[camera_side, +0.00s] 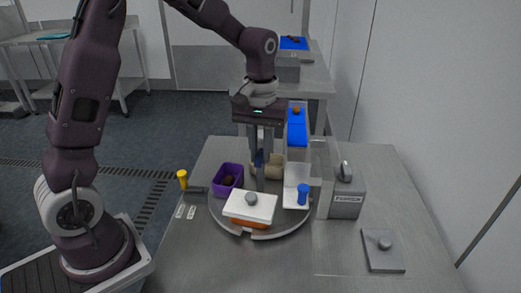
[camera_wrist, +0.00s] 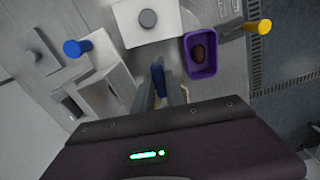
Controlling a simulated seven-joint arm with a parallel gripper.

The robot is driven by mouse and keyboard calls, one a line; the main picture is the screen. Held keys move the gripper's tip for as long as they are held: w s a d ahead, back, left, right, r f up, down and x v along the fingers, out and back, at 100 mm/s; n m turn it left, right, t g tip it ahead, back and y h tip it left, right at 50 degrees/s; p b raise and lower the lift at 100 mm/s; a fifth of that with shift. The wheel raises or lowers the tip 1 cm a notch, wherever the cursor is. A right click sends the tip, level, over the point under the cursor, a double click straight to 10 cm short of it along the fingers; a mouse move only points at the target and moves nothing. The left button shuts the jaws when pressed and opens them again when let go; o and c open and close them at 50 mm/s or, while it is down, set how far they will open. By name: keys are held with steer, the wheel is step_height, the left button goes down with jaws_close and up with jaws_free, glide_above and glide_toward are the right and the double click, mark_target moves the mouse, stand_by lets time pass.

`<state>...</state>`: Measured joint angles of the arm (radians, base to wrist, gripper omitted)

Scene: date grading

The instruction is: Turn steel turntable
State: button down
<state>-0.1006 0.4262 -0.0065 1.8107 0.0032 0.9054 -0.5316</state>
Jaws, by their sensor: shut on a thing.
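The steel turntable (camera_side: 288,222) is a round grey disc on the steel table. A purple bin (camera_side: 221,187) with a brown date stands at its left, and an orange box with a white lid (camera_side: 262,208) and grey knob at its front. A blue peg (camera_side: 303,195) stands at its right. My gripper (camera_side: 260,163) points down over the far part of the disc, shut on a blue upright piece (camera_side: 259,157). That piece also shows between the fingers in the wrist view (camera_wrist: 160,78). Its lower end is hidden, so I cannot tell how it joins the disc.
A yellow peg (camera_side: 183,178) stands left of the disc. A grey box (camera_side: 345,200) is close on the right, with a grey plate with a knob (camera_side: 382,250) in front of it. A beige object (camera_side: 273,168) is behind the fingers. The front left of the table is clear.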

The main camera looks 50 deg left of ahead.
steer(key=shift+w+m, duration=0.1)
steer(key=shift+m, duration=6.4)
steer(key=shift+r+m, duration=0.1)
steer(key=shift+m, duration=10.5)
